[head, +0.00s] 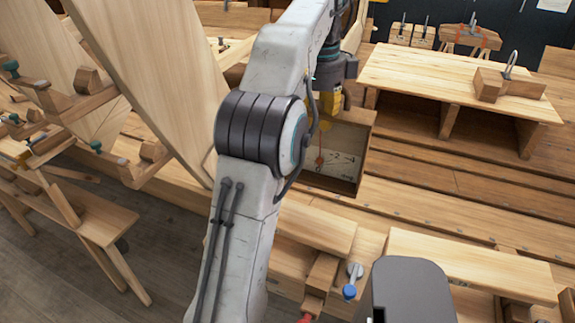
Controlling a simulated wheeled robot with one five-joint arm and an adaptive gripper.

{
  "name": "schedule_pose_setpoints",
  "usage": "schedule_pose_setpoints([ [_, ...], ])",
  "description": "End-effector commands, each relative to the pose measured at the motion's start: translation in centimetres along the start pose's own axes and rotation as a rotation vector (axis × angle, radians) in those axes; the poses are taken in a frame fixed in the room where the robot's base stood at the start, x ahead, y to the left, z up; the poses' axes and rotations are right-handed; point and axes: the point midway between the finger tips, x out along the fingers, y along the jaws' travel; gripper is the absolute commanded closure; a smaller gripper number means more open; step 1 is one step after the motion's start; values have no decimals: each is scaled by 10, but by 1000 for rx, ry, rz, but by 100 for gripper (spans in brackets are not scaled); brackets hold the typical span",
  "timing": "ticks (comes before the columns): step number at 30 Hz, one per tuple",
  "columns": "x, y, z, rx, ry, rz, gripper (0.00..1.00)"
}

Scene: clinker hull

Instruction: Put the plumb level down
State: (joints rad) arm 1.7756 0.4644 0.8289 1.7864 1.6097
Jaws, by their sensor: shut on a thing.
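The plumb level (347,160) appears as a wooden-framed box with a pale marked face and a thin red plumb at its middle, in the head view just right of my arm's elbow joint. My gripper (327,112), with yellow parts, is at its upper left edge and is shut on it. My arm hides the left side of the level and most of the fingers. I cannot tell whether the level's lower edge touches the planks behind and below it.
A raised wooden bench top (460,83) holding a clamped wood block (508,86) stands at the back right. Long stepped planks (450,188) run across the right. Tall curved planks (140,75) and clamps stand left. A blue-handled clamp (349,291) is in front.

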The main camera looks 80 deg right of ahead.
Motion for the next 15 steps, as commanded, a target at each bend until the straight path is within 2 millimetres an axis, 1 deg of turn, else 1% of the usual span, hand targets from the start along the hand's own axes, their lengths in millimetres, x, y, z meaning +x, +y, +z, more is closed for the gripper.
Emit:
schedule_pose_setpoints([
  [1,8,7,7,-4,-1,-3,100],
  [3,14,15,15,-4,-2,-3,100],
  [5,14,20,20,-3,-3,-1,100],
  [10,25,34,33,-3,-5,-1,100],
  [15,31,43,44,-2,-7,0,100],
])
